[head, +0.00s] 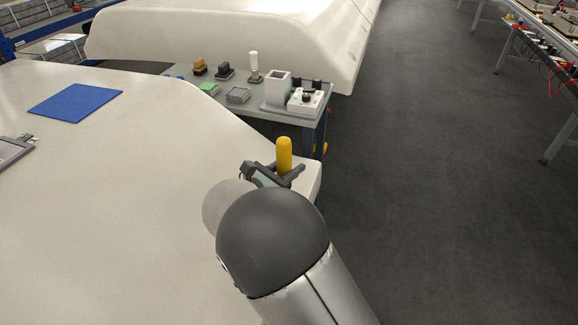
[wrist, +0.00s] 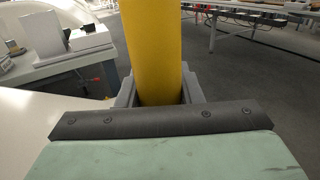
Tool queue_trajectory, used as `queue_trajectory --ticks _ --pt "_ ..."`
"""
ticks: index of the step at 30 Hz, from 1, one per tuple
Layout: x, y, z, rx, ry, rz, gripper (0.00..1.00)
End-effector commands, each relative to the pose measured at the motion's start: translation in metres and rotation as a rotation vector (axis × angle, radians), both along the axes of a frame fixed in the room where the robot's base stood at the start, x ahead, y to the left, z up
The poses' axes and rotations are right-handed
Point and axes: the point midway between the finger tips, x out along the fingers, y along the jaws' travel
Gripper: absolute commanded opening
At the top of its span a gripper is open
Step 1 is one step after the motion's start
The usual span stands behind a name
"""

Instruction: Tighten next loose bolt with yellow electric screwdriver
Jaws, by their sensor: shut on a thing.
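The yellow electric screwdriver (head: 284,154) stands upright in my gripper (head: 275,177) in the head view, near the right edge of the large white surface. In the wrist view the yellow body (wrist: 154,50) fills the upper middle, with the grey fingers (wrist: 158,98) shut around it. The screwdriver's lower end and tip are hidden behind my gripper and wrist. I cannot make out any bolt in either view.
The white surface (head: 100,200) carries a blue mat (head: 75,102) and a grey device at its left edge. Beyond it, a grey table (head: 255,108) holds several small items, including a white box (head: 278,88). Dark floor (head: 440,180) lies open to the right.

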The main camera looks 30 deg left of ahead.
Motion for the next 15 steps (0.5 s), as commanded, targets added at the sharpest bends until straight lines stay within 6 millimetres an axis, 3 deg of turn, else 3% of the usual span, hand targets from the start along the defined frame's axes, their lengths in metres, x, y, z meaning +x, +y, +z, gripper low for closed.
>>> queue_trajectory --ticks 3,15 --pt "0.0 0.0 0.016 0.003 -0.004 0.0 0.0" --pt "0.001 0.0 0.049 0.004 -0.006 0.0 0.0"
